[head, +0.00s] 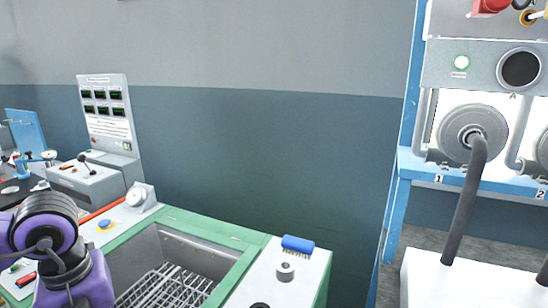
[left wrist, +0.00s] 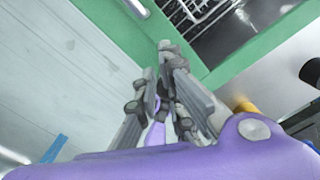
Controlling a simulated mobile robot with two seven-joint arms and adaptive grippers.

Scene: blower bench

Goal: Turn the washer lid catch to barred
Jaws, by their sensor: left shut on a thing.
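The washer is a green-framed tub with a wire basket (head: 165,288) inside, at the bottom of the head view. Its green rim (left wrist: 112,22) crosses the left wrist view. My left arm comes in at the lower left of the head view, where its fingers are not seen. In the left wrist view my left gripper (left wrist: 168,52) is shut with its fingertips at the green rim, on a small thing there that the fingers almost wholly hide. From its place it seems to be the lid catch; its setting cannot be read. My right gripper is in neither view.
A blue-framed blower stand (head: 395,215) is at the right.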

